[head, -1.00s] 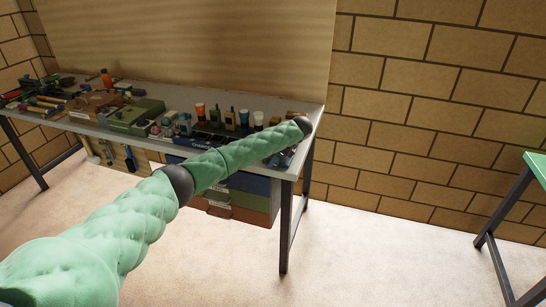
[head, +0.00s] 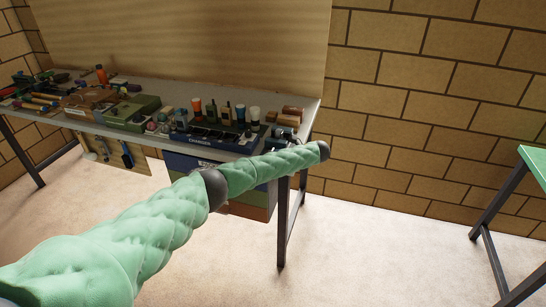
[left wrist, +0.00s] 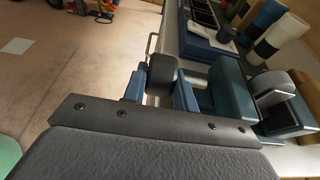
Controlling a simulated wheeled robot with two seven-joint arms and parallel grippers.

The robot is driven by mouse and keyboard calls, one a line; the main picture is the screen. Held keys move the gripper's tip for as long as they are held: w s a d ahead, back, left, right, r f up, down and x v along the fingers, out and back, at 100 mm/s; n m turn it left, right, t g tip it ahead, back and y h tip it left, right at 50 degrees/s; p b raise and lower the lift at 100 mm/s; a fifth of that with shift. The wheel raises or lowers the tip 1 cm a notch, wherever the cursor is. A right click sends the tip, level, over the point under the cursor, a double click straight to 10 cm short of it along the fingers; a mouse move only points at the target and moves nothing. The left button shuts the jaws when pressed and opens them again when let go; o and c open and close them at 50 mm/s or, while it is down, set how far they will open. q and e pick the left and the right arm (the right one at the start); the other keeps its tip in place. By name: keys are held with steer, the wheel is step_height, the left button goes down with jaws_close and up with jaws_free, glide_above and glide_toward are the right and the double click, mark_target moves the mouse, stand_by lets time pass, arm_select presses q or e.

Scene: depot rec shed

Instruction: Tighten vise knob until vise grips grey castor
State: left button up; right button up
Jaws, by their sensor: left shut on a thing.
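In the left wrist view a dark grey knob (left wrist: 162,72) sits between the two blue fingers of my left gripper (left wrist: 160,93), which is shut on it. The blue vise (left wrist: 230,88) is just right of the knob, at the bench edge. The grey castor (left wrist: 273,84) shows at the vise's right part, by its jaws. I cannot tell whether both jaws touch it. In the head view my left arm hides the gripper and knob, and the vise (head: 283,143) shows only partly at the bench's right end. My right gripper is not in view.
The workbench (head: 312,112) carries a dark blue tray (head: 195,138), several bottles and cups, a green box (head: 133,110) and tools. Drawers are under it. A green-topped table (head: 535,163) stands at the right. The floor between is clear.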

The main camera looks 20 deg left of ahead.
arm_select(q)
steer(key=shift+d+f, duration=0.1)
steer(key=shift+f, duration=0.1)
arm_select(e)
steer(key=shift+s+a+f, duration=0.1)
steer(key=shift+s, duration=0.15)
arm_select(q)
steer(key=o, duration=1)
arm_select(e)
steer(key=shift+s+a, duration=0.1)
arm_select(q)
steer(key=shift+d+r, duration=0.15)
steer(key=shift+d, duration=0.05)
steer(key=p+v, duration=0.2)
steer(key=v, duration=0.5)
steer(key=shift+d, duration=0.2)
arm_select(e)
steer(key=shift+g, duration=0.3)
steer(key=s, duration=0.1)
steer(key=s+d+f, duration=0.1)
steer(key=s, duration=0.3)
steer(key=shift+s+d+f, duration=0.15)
